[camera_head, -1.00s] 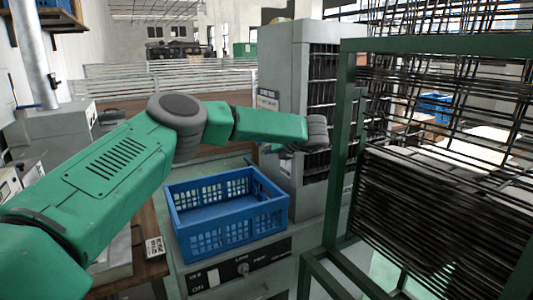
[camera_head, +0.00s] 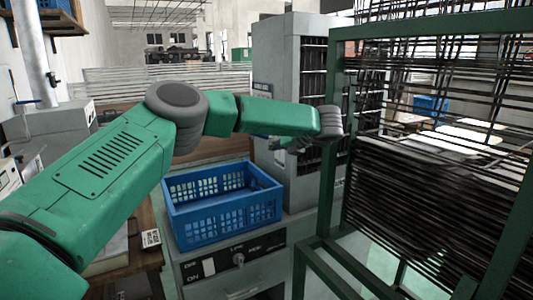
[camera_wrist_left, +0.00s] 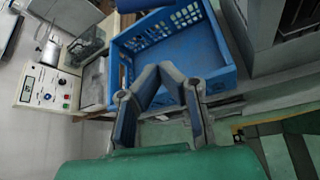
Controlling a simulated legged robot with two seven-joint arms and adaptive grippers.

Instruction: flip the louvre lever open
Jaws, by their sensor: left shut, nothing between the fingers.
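I cannot pick out a louvre lever for certain. In the head view a grey cabinet (camera_head: 275,70) with dark slotted openings stands behind my left wrist. A small knob (camera_head: 238,260) sits on a black strip marked OFF and ON below the blue crate. My left arm reaches across from the left, and its gripper (camera_head: 285,143) is mostly hidden behind the wrist, in front of the cabinet. In the left wrist view the gripper (camera_wrist_left: 157,70) is shut and empty, its fingers angled together in front of the crate. My right gripper does not show.
An empty blue crate (camera_head: 225,222) sits on the grey unit below my arm. A green-framed rack (camera_head: 335,150) of dark wires stands close on the right, beside my wrist. A control box with dials (camera_wrist_left: 45,90) shows in the left wrist view.

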